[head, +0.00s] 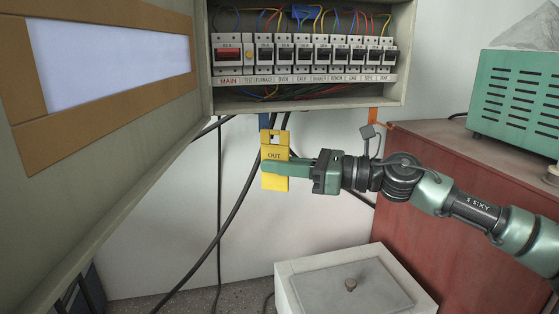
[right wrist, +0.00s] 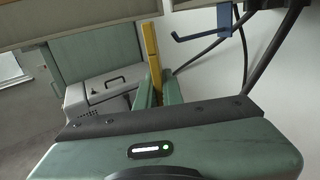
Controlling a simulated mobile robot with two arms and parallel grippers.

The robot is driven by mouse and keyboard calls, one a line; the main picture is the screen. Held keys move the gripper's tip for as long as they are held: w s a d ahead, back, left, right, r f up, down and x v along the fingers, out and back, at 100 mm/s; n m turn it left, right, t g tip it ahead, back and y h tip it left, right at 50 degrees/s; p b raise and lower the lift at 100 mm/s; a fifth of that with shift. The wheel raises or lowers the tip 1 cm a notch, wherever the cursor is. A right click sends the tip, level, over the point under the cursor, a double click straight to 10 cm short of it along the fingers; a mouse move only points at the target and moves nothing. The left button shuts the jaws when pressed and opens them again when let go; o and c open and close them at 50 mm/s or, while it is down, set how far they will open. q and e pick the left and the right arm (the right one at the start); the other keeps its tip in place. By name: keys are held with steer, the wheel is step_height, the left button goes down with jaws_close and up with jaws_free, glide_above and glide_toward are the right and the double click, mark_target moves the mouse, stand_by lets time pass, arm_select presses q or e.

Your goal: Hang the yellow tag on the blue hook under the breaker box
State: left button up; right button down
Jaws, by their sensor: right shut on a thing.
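The yellow tag (head: 275,181) is marked "OUT" and has a notch or hole at its top. My right gripper (head: 268,168) reaches in from the right and is shut on it, holding it upright below the breaker box (head: 307,94). The blue hook (head: 264,121) hangs under the box, its lower part hidden behind the tag. In the right wrist view, the tag (right wrist: 151,48) shows edge-on between the fingers. There the blue hook (right wrist: 224,22) has its prong pointing left toward the tag, with a visible gap between them. My left gripper is not in view.
The open box door (head: 150,110) fills the left. Dark cables (head: 240,190) hang behind the tag. An orange hook (head: 374,116) is farther right under the box. A red cabinet (head: 450,160) bears a green vented unit (head: 515,95). A pale lidded box (head: 350,285) stands below.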

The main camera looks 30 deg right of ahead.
steer(key=shift+w+d+p, duration=0.25)
steer(key=shift+w+p, duration=0.4)
steer(key=shift+w, duration=0.25)
steer(key=shift+w+d+p, duration=0.2)
steer(key=shift+w+p, duration=0.4)
steer(key=shift+w, duration=0.25)
steer(key=shift+w+d+f+b, duration=0.15)
steer(key=shift+w+f+b, duration=0.2)
steer(key=shift+w+f, duration=0.3)
steer(key=c, duration=1.5)
jaws_free()
steer(key=b+v, duration=0.6)
steer(key=v, duration=0.1)
steer(key=shift+s+d+r, duration=0.1)
steer(key=shift+s+d, duration=0.2)
steer(key=shift+d, duration=0.05)
